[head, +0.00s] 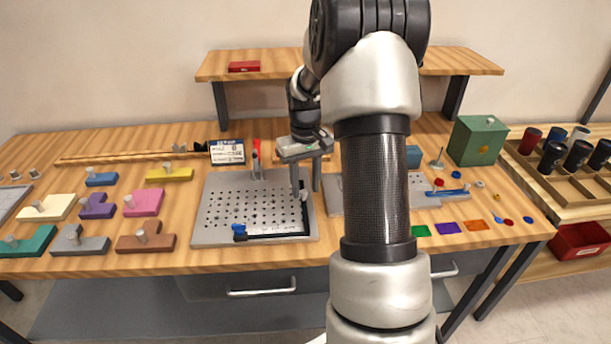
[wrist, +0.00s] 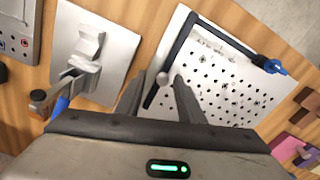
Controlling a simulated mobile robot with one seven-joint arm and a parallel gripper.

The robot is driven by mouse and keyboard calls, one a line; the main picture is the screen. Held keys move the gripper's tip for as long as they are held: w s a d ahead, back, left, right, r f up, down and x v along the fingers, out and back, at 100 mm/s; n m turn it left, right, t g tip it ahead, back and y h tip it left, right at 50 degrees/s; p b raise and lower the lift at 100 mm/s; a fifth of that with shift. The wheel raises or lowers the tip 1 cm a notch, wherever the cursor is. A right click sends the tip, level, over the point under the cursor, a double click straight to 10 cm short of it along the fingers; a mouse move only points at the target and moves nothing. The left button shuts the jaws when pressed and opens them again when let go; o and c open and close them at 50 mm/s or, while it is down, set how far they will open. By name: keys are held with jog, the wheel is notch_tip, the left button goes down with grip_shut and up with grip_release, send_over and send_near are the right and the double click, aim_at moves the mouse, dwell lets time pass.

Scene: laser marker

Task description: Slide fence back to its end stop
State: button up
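A light grey perforated plate (head: 218,213) lies on the wooden bench. Two black bars meet in an L along its near and right edges in the head view; I take them as the fence (head: 279,236). A blue knob (wrist: 276,68) sits at the end of the other bar. I cannot tell which part is the end stop.
Several coloured blocks with pegs, such as the pink block (head: 143,203), lie left of the plate. A grey plate with a metal clamp (wrist: 85,55) lies beside it. A green box (head: 478,140) stands at the back right. My arm hides part of the bench.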

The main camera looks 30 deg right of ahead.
notch_tip(320, 180, up, 17)
jog(key=p, duration=0.2)
jog(key=shift+r, duration=0.2)
dwell(0.4)
jog(key=s+a+r+n+t+p, duration=0.1)
jog(key=s+a+r+t+p, duration=0.3)
jog(key=s+a+r, duration=0.8)
jog(key=s+a+r+t+p, duration=0.1)
jog(key=s+a+p, duration=0.4)
jog(key=s, duration=0.6)
jog(key=shift+s+a+r+t, duration=0.15)
jog(key=shift+s+a+t, duration=0.15)
jog(key=shift+a, duration=0.1)
